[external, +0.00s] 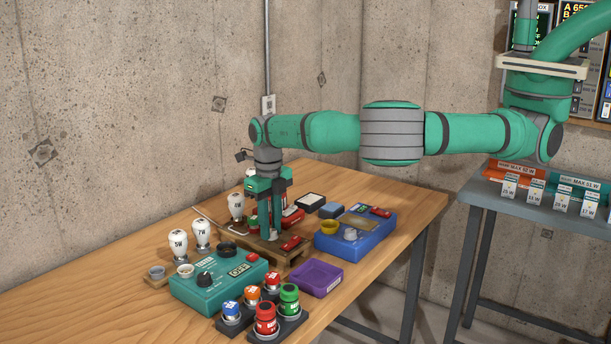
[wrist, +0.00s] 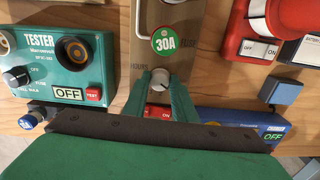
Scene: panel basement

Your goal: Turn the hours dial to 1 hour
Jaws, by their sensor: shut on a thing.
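My gripper (wrist: 160,85) points down and is shut on a small grey-white knob (wrist: 159,80), which shows between the green fingertips. A partly covered label reading HOURS (wrist: 137,138) is beside the fingers, so the knob appears to be the hours dial. In the external view my gripper (external: 269,236) is low over the brown wooden stand (external: 250,246) in the middle of the table, and its fingers hide the knob. The dial's marks and pointer setting cannot be read. A round green 30A badge (wrist: 164,40) is just beyond the fingers.
A green tester (external: 217,278) stands in front of the stand, its display reading OFF. A blue charger box (external: 355,238) is to the right, with a purple tray (external: 314,278) nearer. White bulbs (external: 179,245) stand left. Red and green capped items (external: 289,299) are at the front.

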